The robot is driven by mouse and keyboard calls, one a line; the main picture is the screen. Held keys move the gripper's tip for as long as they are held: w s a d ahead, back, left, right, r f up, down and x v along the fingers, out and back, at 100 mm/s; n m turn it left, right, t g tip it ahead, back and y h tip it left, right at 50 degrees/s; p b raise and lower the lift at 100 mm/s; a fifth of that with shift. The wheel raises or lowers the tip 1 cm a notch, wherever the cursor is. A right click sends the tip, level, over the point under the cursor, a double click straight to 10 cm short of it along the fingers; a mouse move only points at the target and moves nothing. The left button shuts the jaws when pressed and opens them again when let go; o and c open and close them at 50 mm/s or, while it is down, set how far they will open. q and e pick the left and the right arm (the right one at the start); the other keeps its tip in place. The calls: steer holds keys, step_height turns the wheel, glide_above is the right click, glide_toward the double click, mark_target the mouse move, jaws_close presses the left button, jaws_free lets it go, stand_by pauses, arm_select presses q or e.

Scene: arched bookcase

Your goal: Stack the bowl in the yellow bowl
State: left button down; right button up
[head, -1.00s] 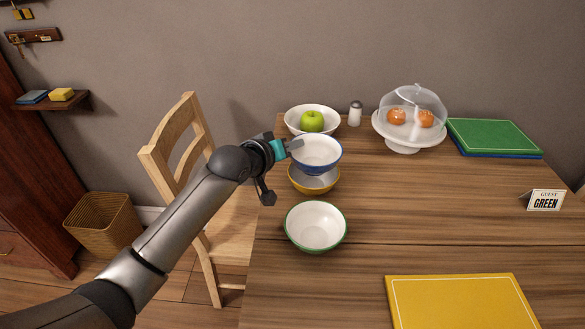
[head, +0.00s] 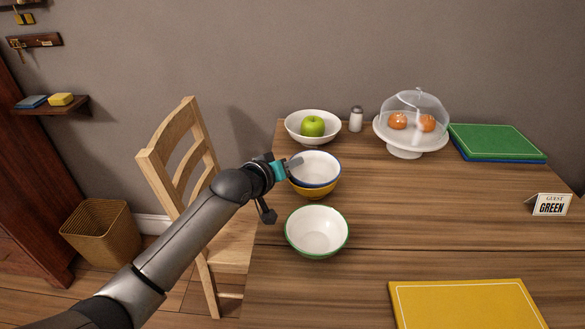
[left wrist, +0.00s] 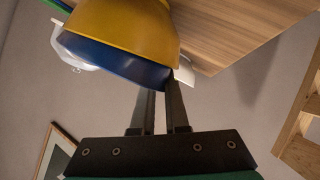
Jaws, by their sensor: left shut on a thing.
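The blue-rimmed white bowl (head: 316,166) sits low in the mouth of the yellow bowl (head: 316,192), whose side shows beneath it. In the left wrist view, which is upside down, the blue bowl (left wrist: 115,62) meets the yellow bowl (left wrist: 125,25) with no clear gap. Whether it rests on the inside bottom is hidden. My left gripper (head: 291,166) is shut on the left rim of the blue bowl; its fingers also show in the left wrist view (left wrist: 162,105). My right gripper is in neither view.
A green-rimmed white bowl (head: 317,232) stands just in front. Behind are a white bowl (head: 292,127) with a green apple (head: 312,126), a shaker (head: 356,119) and a domed cake stand (head: 404,151). A chair (head: 188,165) is at the left. The table's middle right is clear.

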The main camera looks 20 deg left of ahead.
arm_select(q)
steer(key=c, duration=1)
jaws_free()
steer(key=shift+s+d+f, duration=0.15)
steer(key=shift+f, duration=0.3)
steer(key=shift+s+d+f, duration=0.1)
steer(key=shift+f, duration=0.3)
steer(key=shift+o, duration=0.4)
steer(key=shift+r, duration=0.2)
steer(key=shift+w+a, duration=0.1)
steer(key=shift+r, duration=0.15)
steer(key=shift+s+a+r, duration=0.1)
steer(key=shift+s, duration=0.2)
steer(key=p+v, duration=0.4)
steer(key=v, duration=0.7)
steer(key=shift+r+p, duration=0.2)
steer(key=shift+p, duration=0.2)
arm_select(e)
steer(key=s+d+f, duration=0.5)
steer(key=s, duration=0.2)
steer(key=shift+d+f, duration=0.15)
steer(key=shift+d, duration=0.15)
arm_select(q)
steer(key=shift+s, duration=0.1)
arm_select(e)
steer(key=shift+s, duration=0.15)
